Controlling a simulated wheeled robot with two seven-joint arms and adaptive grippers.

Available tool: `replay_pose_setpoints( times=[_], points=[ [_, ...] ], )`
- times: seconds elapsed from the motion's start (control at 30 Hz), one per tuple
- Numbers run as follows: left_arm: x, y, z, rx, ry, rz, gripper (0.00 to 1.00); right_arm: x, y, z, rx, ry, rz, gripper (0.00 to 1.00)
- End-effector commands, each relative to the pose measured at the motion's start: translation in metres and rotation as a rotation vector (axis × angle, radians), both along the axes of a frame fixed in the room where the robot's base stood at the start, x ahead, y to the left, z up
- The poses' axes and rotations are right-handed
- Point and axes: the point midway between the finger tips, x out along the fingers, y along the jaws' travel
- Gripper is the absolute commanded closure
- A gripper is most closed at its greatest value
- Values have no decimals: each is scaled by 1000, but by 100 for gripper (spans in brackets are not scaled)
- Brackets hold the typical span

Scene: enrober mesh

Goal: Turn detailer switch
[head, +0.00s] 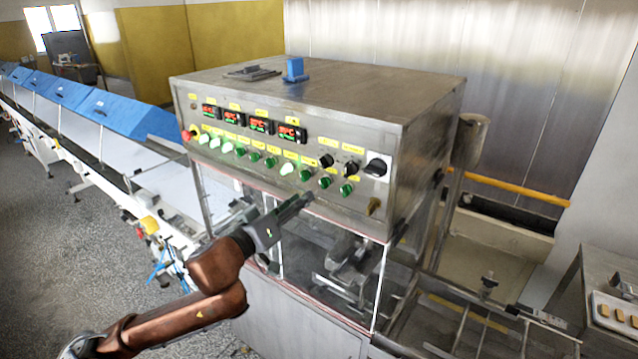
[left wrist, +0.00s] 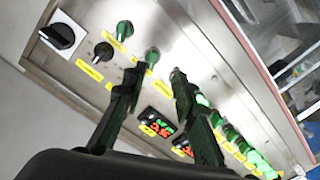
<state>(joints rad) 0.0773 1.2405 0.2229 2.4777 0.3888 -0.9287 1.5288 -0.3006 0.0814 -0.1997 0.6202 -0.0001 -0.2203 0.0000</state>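A steel control box carries a front panel (head: 225,121) with a row of green knobs or buttons, some lit. The labels are too small to read, so I cannot tell which is the detailer switch. Two small black knobs (head: 326,160) and a larger black rotary switch (head: 376,168) on a white plate are at the panel's right. The rotary switch (left wrist: 62,36) is upper left in the left wrist view, with green knobs (left wrist: 124,30) near it. My left gripper (head: 303,202) is just below and in front of the panel. Its fingers (left wrist: 157,76) are apart and empty, pointing toward the panel. My right gripper is out of view.
Four-digit-style red and green displays (head: 260,125) sit above the knobs. A red emergency button (head: 187,135) is at the panel's left end. A blue block (head: 295,70) stands on the box top. A conveyor with blue covers (head: 120,112) runs off left. A tray (head: 613,312) is at right.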

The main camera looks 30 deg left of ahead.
Motion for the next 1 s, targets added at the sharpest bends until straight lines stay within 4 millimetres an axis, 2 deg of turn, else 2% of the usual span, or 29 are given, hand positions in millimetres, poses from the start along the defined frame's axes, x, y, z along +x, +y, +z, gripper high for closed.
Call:
replay_pose_setpoints(
  times=[0.07,0.17,0.6,0.77,1.0],
  points=[
    [-3,-9,7,-1,-5,-12,74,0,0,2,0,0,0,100],
    [4,-12,9,-3,-7,-15,74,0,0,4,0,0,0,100],
    [63,-15,9,-4,-8,-14,74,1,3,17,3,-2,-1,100],
    [71,-16,8,-3,-7,-13,74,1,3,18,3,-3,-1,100],
    [71,-16,7,-2,-7,-13,74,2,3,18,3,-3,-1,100]
  ],
)
